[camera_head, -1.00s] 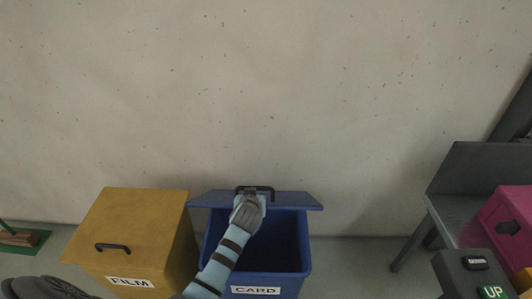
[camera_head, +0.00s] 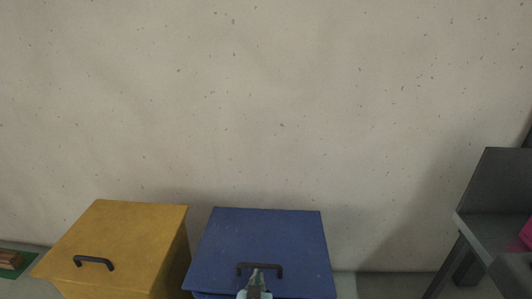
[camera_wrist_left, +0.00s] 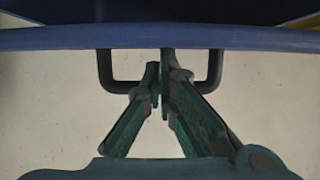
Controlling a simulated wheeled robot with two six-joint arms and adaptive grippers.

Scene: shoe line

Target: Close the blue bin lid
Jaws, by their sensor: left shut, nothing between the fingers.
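The blue bin's lid (camera_head: 265,240) lies down over the bin in the head view, its broad blue top showing. Whether it sits fully flush on the rim I cannot tell. Its dark handle (camera_head: 259,266) is near the front edge. My left gripper (camera_head: 256,277) is at the handle, fingers shut and empty. In the left wrist view the lid (camera_wrist_left: 240,39) shows edge-on, with the handle (camera_wrist_left: 105,72) on it. The shut left fingers (camera_wrist_left: 160,72) are at the middle of the handle, close to the lid edge. My right gripper is not in view.
A yellow bin (camera_head: 120,240) with a shut lid and dark handle stands close on the left. A plain wall (camera_head: 280,110) is behind. A dark grey bench (camera_head: 497,205) stands at the right, with clear floor between it and the blue bin.

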